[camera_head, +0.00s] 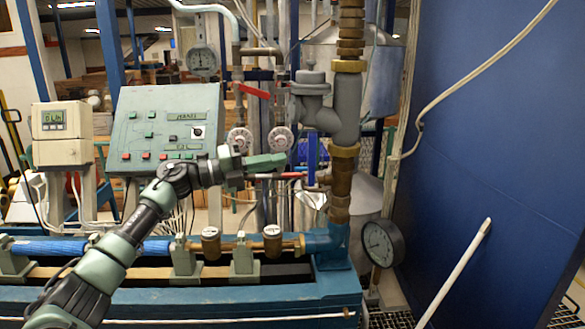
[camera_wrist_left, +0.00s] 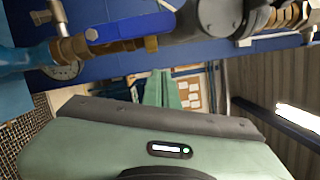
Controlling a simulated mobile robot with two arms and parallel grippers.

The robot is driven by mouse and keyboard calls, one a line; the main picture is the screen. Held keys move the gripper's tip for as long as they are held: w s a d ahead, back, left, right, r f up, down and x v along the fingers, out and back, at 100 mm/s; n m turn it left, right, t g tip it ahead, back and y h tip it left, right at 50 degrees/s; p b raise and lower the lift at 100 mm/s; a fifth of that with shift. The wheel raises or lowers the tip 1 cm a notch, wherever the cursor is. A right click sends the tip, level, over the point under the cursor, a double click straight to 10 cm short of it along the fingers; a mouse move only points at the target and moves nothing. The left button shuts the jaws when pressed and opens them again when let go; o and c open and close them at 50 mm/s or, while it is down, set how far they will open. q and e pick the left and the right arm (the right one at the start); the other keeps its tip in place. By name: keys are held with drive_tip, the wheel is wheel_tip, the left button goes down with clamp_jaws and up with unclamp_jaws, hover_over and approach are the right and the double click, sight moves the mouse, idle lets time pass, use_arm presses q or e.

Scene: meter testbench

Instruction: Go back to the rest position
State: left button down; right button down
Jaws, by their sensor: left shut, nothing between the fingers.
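My left arm comes in from the lower left in the head view. My left gripper (camera_head: 282,160) is raised in front of the pipework, right of the green control panel (camera_head: 166,128). Its fingers are together, empty, and point right. They also show shut in the wrist view (camera_wrist_left: 163,88). A red lever (camera_head: 277,176) shows just below the fingers; I cannot tell the exact gap in depth. A blue valve handle (camera_head: 312,150) is just right of the fingertips, and it also shows in the wrist view (camera_wrist_left: 130,27). My right gripper is not in view.
A brass and grey vertical pipe (camera_head: 346,120) rises right of the gripper. A pressure gauge (camera_head: 382,243) sits low beside it. The blue bench (camera_head: 250,296) spans the front, and a blue wall (camera_head: 490,130) closes the right.

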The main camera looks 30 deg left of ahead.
use_arm(q)
drive_tip(key=d+f+n+t+y, duration=0.6)
drive_tip(key=d+f+n, duration=0.3)
drive_tip(key=f+n, duration=0.2)
drive_tip(key=s+d+f+n+g+y, duration=0.1)
drive_tip(key=s+f+n+g+y, duration=0.1)
drive_tip(key=s+f+n+y, duration=0.5)
drive_tip(key=s+d+f+n+g+y, duration=0.1)
drive_tip(key=s+f+n+g, duration=0.3)
drive_tip(key=f, duration=0.7)
drive_tip(key=s+d+f+n+g, duration=0.25)
drive_tip(key=s+f, duration=0.25)
drive_tip(key=s, duration=0.5)
drive_tip(key=s+d+f+n+g+h, duration=0.15)
drive_tip(key=s+d+f+g, duration=0.25)
drive_tip(key=s, duration=0.5)
drive_tip(key=s+d+f+n+g, duration=0.25)
drive_tip(key=s+f+g, duration=0.2)
drive_tip(key=s, duration=0.55)
wheel_tip(320, 180, down, 26)
drive_tip(key=s+a+f+g+b, duration=0.1)
drive_tip(key=s+a+f, duration=0.2)
drive_tip(key=s+f, duration=1.4)
drive_tip(key=shift+s+g, duration=0.4)
drive_tip(key=shift+s, duration=0.15)
